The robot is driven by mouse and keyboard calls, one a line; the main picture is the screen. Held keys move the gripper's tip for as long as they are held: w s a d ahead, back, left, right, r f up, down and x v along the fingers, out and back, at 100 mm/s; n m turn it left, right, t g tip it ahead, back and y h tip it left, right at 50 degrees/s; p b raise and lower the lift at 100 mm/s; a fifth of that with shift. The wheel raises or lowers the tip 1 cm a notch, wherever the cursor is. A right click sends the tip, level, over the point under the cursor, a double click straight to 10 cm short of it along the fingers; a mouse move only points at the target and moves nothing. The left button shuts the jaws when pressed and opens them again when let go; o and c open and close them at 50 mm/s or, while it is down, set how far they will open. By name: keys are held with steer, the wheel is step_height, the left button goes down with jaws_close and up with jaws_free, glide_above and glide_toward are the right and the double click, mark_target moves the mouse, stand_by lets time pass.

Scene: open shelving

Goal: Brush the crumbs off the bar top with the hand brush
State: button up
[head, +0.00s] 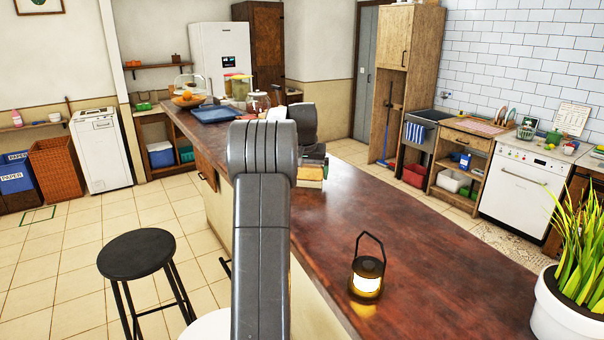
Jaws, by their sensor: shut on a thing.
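The bar top (400,245) is a long, dark reddish-brown counter running from the near right to the far left. My grey arm rises in front of it and bends away over the bar. The far end of my arm is partly hidden behind the nearer link, and I cannot make out the fingers of my gripper. I can make out no crumbs on the bare part of the bar top, and the area behind my arm is hidden.
A lit lantern (367,277) and a potted plant (568,315) stand on the near bar. A blue tray (214,114), fruit bowl (188,101) and jars stand farther back. A black stool (137,254) stands left.

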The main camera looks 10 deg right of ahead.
steer(key=shift+w+d, duration=0.2)
steer(key=shift+d, duration=0.3)
steer(key=shift+w+d, duration=0.15)
steer(key=shift+d, duration=0.3)
steer(key=shift+r, duration=0.1)
steer(key=shift+r, duration=3)
steer(key=shift+r, duration=1.5)
steer(key=shift+s, duration=0.1)
